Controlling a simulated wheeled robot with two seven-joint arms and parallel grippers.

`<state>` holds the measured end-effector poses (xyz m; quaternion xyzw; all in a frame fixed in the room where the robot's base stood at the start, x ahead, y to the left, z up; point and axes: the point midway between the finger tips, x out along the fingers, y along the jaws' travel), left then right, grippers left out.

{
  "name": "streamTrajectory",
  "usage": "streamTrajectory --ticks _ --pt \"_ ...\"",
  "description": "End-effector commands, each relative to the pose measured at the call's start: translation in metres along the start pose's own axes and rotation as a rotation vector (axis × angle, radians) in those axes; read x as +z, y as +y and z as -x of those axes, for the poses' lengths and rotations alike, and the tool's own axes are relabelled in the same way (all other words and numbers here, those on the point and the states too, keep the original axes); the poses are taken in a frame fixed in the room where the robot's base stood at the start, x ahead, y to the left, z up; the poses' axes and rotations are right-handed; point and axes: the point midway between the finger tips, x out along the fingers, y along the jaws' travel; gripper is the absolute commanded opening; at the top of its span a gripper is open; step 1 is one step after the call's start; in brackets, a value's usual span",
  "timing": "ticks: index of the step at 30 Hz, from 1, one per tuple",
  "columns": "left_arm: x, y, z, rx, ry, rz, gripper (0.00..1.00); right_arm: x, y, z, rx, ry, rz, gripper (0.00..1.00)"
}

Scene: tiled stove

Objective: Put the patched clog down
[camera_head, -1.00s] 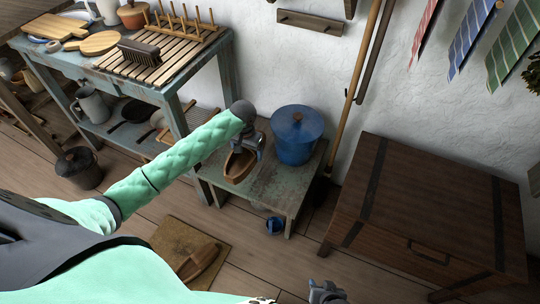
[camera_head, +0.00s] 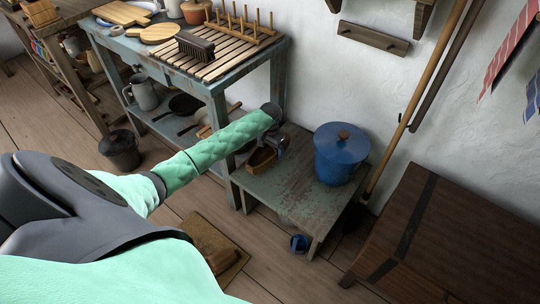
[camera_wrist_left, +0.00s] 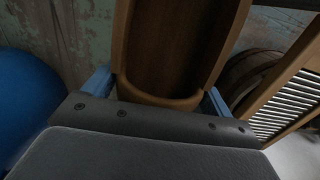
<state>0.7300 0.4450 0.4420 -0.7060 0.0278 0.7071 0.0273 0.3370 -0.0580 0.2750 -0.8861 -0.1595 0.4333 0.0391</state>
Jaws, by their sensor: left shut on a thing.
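My left gripper (camera_head: 276,148) is shut on a brown, hollow wooden piece, the clog (camera_head: 261,159), over the left part of the low green table (camera_head: 290,198). In the left wrist view the blue fingertips (camera_wrist_left: 160,98) stand at either side of the clog's rounded end (camera_wrist_left: 158,96), and its hollow faces the camera. No patch can be made out. I cannot tell whether the clog touches the tabletop. My right gripper is out of view.
A blue lidded pot (camera_head: 341,155) stands on the low table, right of the clog. A taller blue-grey bench (camera_head: 222,88) stands close behind. Bare tabletop shows in front. A brown mat (camera_head: 239,254) and small blue vessel (camera_head: 299,243) are on the floor.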

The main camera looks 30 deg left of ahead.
Motion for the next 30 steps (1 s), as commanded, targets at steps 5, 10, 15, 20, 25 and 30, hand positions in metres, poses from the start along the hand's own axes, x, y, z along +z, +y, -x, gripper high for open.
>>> streamTrajectory --ticks 5,10,15,20,25,30 --pt "-0.005 -0.007 -0.005 0.000 0.002 -0.001 0.53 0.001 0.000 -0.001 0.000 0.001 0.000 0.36" --pt "-0.004 -0.007 -0.021 0.000 0.000 -0.001 0.53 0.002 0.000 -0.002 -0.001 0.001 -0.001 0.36" --pt "-0.004 -0.008 -0.042 -0.001 0.000 0.000 0.53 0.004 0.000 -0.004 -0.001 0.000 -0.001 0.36" --pt "-0.004 -0.007 -0.044 -0.001 0.002 0.000 0.53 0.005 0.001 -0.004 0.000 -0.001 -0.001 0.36" --pt "-0.004 -0.007 -0.044 -0.001 0.002 0.000 0.53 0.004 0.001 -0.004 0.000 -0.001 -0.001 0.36" --pt "-0.004 -0.007 -0.047 -0.001 0.002 -0.001 1.00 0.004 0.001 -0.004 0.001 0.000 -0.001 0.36"
